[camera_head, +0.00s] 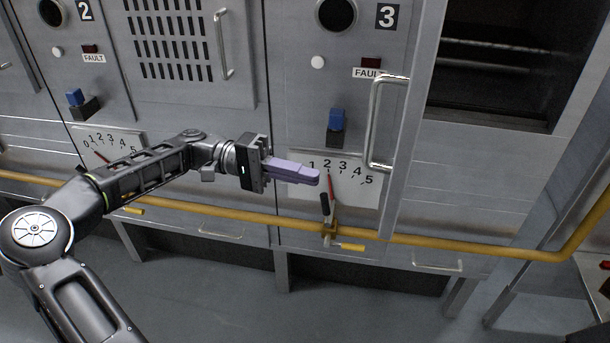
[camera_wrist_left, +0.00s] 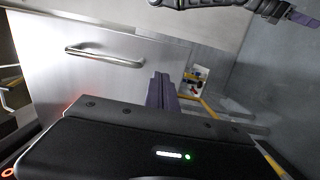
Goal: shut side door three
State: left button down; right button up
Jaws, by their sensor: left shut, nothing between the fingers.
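Side door three (camera_head: 412,125) stands open in the head view, swung out from the cabinet and seen nearly edge-on, with a bar handle (camera_head: 374,125) on its left side. The dark opening (camera_head: 500,60) is uncovered to its right. My left gripper (camera_head: 318,177), with purple fingers shut and empty, is left of the door and apart from the handle. In the left wrist view, the shut fingers (camera_wrist_left: 160,92) are in front of a metal panel with a bar handle (camera_wrist_left: 105,57), apparently this door. An arm with purple fingers (camera_wrist_left: 302,18), apparently my right, shows at top right; its finger state is unclear.
A yellow pipe (camera_head: 450,243) runs low across the cabinets, with a black-handled valve (camera_head: 326,208) below the dial (camera_head: 345,185). A blue switch (camera_head: 337,120) sticks out above the dial. Grey floor (camera_head: 200,300) lies clear in front.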

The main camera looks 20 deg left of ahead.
pick_arm(q)
jog(key=w+d+p, duration=0.1)
jog(key=d, duration=1.1)
jog(key=shift+w, duration=0.15)
jog(key=shift+d, duration=0.15)
